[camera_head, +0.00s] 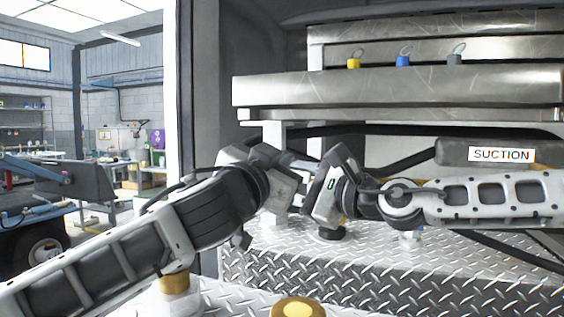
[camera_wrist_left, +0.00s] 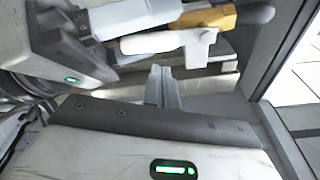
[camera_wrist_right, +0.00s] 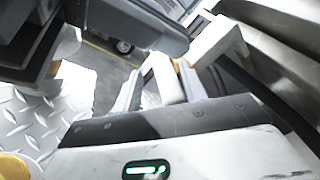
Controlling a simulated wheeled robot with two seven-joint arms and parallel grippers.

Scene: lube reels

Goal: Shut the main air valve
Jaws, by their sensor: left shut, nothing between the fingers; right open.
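In the left wrist view a white pipe fitting (camera_wrist_left: 165,41) crosses the top, beside a yellow-orange piece (camera_wrist_left: 208,17) with a dark grey end. This looks like the air valve, but I cannot tell its position. My left gripper (camera_wrist_left: 164,88) is shut and empty, its tips just below the white fitting; I cannot tell whether they touch. My right gripper (camera_wrist_right: 160,90) is open, and a white angled part (camera_wrist_right: 165,78) shows between its fingers in the right wrist view. I cannot tell whether they touch it. In the head view the wrists hide the valve.
A metal shelf edge (camera_head: 400,88) runs above both arms, with yellow, blue and grey caps behind it. A grey SUCTION-labelled bar (camera_head: 484,154) is at right. Diamond-plate decking (camera_head: 390,265) lies below. A pale upright post (camera_head: 189,130) stands left of the wrists.

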